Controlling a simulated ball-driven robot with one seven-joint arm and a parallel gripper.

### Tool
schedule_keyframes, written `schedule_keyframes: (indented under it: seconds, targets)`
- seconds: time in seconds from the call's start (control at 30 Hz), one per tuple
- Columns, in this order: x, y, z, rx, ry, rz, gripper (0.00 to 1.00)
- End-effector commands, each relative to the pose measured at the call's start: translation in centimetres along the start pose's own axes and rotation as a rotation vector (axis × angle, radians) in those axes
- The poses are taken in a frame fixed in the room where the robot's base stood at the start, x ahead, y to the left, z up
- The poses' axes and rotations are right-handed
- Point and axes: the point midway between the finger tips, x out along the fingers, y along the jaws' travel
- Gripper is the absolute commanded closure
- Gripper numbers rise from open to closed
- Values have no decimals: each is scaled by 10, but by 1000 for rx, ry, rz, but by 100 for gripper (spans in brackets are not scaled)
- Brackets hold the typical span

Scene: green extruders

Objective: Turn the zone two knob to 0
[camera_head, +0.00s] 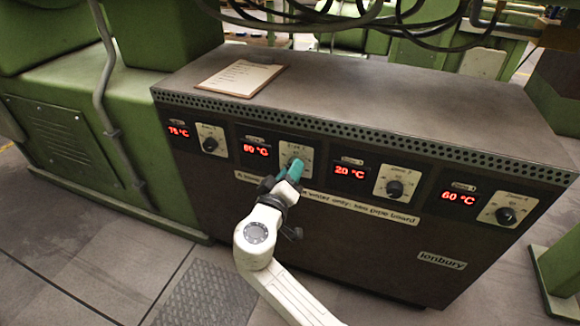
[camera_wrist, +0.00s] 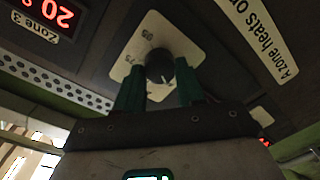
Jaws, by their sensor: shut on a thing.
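The zone two knob is the second from the left on the dark control cabinet (camera_head: 330,230). Its pale dial plate (camera_head: 297,137) shows in the head view, with the knob mostly hidden behind my fingers. My gripper (camera_head: 291,170) has teal fingertips and reaches it from below. In the wrist view, the dark round knob (camera_wrist: 160,66) with a white pointer mark sits between the two green fingers of my gripper (camera_wrist: 159,88), which are shut on it. The red zone two display (camera_head: 256,150) seems to read 60 or 80 °C.
Other knobs sit beside it: zone one (camera_head: 210,144), zone three (camera_head: 394,188) and zone four (camera_head: 506,215). A clipboard (camera_head: 241,77) lies on the cabinet top. Black cables (camera_head: 340,18) hang above the back. Green machinery (camera_head: 80,110) stands at left.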

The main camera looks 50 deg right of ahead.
Motion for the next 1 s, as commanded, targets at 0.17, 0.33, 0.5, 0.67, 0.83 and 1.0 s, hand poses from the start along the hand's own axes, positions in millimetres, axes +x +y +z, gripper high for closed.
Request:
schedule_keyframes:
  seconds: [0.17, 0.33, 0.5, 0.67, 0.83, 1.0]
  targets:
    - [-1, 2, -3, -168, -9, 0, 92]
    - [-1, 2, -3, -330, -18, 1, 92]
    - [-1, 1, -4, -492, -26, 3, 92]
    - [-1, 1, -4, -641, -35, 4, 92]
    - [-1, 0, -3, -786, -41, 6, 92]
    - [-1, -1, -3, -905, -47, 7, 92]
